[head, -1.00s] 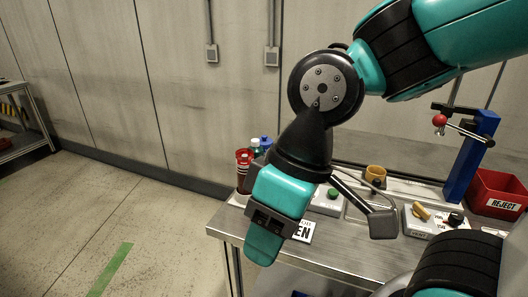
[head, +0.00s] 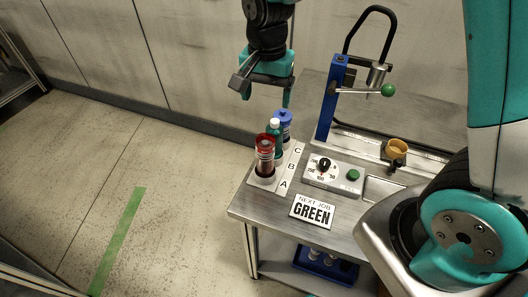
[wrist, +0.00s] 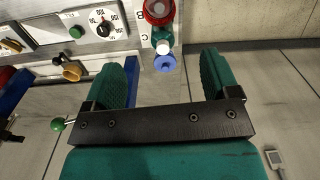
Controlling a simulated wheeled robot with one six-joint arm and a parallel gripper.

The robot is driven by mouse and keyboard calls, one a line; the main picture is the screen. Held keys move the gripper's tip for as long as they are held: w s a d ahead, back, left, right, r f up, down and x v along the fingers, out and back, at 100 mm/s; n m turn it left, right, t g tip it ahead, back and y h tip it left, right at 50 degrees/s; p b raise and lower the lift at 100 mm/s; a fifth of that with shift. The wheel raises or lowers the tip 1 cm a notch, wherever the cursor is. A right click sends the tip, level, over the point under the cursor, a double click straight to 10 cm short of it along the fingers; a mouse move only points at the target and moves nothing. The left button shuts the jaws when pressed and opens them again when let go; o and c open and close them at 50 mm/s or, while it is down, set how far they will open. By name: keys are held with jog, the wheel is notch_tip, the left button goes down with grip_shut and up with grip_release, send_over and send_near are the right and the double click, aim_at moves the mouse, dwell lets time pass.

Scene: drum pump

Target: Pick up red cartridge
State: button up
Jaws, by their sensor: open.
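The red cartridge (head: 265,149) stands upright at the near end of the holder strip (head: 284,178), by letter A; its red top also shows at the upper edge of the wrist view (wrist: 157,10). A green cartridge (head: 275,138) with a white cap stands behind it, and a blue-capped cartridge (head: 285,118) is farthest back. My gripper (head: 264,98) is open and empty, above and behind the row in the head view. In the wrist view, its fingers (wrist: 165,68) are spread wide on either side of the blue cap, with the red top farther off beyond the fingertips.
A dial box (head: 334,176) with a green button and a card reading "NEXT JOB GREEN" (head: 313,210) lie right of the row. A blue press column (head: 331,98) with a black handle stands behind. Floor lies open left.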

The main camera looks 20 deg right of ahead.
aim_at(265, 142)
notch_tip(265, 142, down, 12)
jog(key=p, duration=0.3)
jog(key=shift+r, duration=0.1)
jog(key=f+p, duration=0.1)
jog(key=f, duration=0.1)
jog(key=f+p, duration=0.1)
jog(key=f, duration=0.1)
jog(key=shift+s+a+p, duration=0.2)
jog(key=shift+s+p, duration=0.05)
jog(key=shift+p, duration=0.1)
jog(key=shift+f, duration=0.75)
jog(key=c, duration=1.4)
jog(key=shift+r, duration=0.1)
